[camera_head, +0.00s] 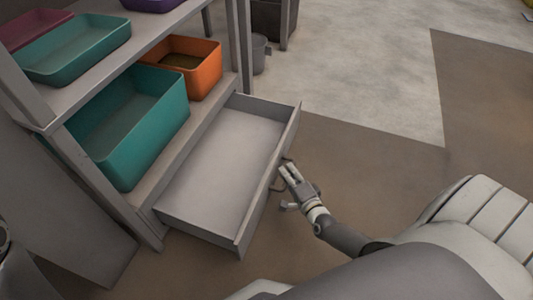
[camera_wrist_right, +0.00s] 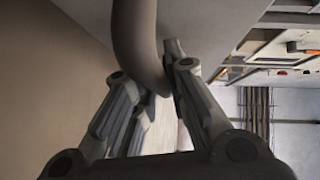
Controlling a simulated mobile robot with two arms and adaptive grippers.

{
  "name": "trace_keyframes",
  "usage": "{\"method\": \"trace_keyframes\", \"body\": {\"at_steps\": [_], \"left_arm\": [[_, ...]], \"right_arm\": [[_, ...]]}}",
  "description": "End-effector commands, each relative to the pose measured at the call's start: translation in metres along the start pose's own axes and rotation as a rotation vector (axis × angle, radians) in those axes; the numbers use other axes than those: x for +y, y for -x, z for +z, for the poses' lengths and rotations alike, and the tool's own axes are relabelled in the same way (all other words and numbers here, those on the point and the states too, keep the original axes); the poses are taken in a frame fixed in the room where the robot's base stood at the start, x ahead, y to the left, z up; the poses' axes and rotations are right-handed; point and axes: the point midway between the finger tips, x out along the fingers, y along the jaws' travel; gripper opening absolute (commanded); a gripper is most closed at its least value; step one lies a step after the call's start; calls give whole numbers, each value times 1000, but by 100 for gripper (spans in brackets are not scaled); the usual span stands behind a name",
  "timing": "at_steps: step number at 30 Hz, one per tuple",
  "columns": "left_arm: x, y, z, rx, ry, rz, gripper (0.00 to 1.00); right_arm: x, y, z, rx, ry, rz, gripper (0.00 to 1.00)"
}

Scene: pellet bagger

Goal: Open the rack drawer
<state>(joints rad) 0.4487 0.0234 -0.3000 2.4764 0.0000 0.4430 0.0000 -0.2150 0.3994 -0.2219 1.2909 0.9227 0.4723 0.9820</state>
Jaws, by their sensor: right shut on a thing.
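The rack drawer (camera_head: 225,160) is pulled out from the bottom of the grey rack, and its empty inside shows in the head view. My right gripper (camera_head: 287,174) is at the outer face of the drawer front, at the handle (camera_head: 273,188). In the right wrist view the fingers (camera_wrist_right: 155,80) are closed around the curved grey handle bar (camera_wrist_right: 134,38). The drawer front partly hides behind the gripper. My left gripper does not show.
The rack (camera_head: 170,183) holds a large teal bin (camera_head: 158,140) and an orange bin (camera_head: 208,75) above the drawer. Shallow trays (camera_head: 85,62) sit on the shelf above. A grey bucket (camera_head: 259,55) stands behind the rack. The floor right of the drawer is clear.

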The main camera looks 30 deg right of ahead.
Motion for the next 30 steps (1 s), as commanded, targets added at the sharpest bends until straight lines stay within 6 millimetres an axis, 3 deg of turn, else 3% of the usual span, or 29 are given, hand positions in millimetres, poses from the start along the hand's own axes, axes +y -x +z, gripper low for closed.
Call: {"method": "trace_keyframes", "body": {"at_steps": [3,9,22,23,24,30], "left_arm": [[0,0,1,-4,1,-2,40],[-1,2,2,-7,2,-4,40],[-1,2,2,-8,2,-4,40],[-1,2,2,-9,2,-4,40],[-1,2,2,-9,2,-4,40],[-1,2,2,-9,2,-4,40]], "right_arm": [[5,16,-15,-2,3,3,0],[9,28,-27,-1,0,2,0],[10,31,-30,0,-1,2,0],[10,31,-30,0,-1,2,16],[10,31,-30,0,-1,2,21],[9,30,-30,1,0,1,23]]}}
